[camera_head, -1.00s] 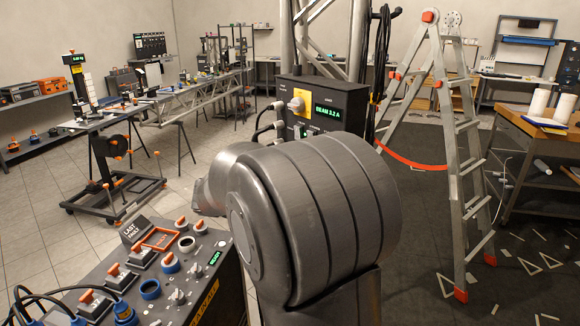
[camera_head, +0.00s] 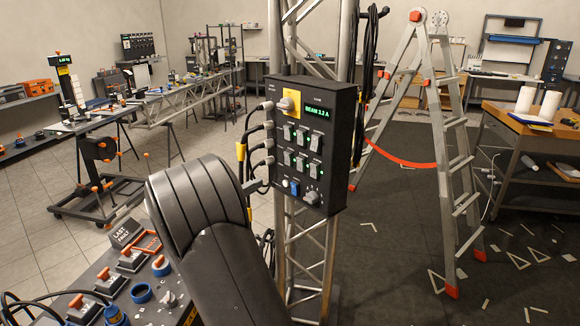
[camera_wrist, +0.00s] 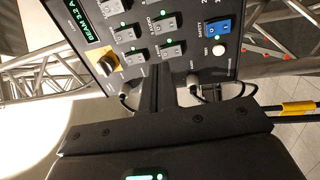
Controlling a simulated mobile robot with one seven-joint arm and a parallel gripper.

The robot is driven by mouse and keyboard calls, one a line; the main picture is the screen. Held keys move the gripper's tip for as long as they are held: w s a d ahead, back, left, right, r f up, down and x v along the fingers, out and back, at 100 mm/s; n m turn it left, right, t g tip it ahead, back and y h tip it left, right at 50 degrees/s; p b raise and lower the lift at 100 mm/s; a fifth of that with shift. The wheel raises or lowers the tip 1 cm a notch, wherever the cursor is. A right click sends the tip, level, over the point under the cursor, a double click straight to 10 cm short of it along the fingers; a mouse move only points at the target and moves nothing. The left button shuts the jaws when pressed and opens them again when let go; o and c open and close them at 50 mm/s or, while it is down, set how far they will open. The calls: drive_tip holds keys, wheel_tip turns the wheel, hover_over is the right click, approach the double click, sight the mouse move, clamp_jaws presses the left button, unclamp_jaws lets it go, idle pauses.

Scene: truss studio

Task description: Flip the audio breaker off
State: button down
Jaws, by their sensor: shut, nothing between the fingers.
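The dark breaker box (camera_head: 340,150) hangs on the truss, with a green display reading "BEAM 3.2 A" and rows of grey rocker switches (camera_head: 302,136). In the wrist view the box (camera_wrist: 190,72) appears turned, with several grey rockers (camera_wrist: 138,54) beside small green lights.
A yellow plate with a rotary knob (camera_head: 287,104) and a blue switch (camera_wrist: 215,32) share the box face. Cables (camera_head: 262,145) plug into its left side. A control console (camera_head: 118,280) stands at lower left. A ladder (camera_head: 445,160) stands right.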

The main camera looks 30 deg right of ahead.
sight(298, 161)
drive_tip(key=shift+d, duration=0.1)
drive_tip(key=x, duration=1.4)
drive_tip(key=shift+d+r+y, duration=0.1)
drive_tip(key=shift+d+y, duration=0.15)
drive_tip(key=shift+y, duration=0.05)
drive_tip(key=shift+a, duration=0.1)
drive_tip(key=s+a+r, duration=0.1)
drive_tip(key=s+a, duration=0.1)
drive_tip(key=a, duration=1.2)
drive_tip(key=shift+s+r, duration=0.2)
drive_tip(key=shift+r, duration=0.05)
drive_tip(key=shift+d, duration=0.1)
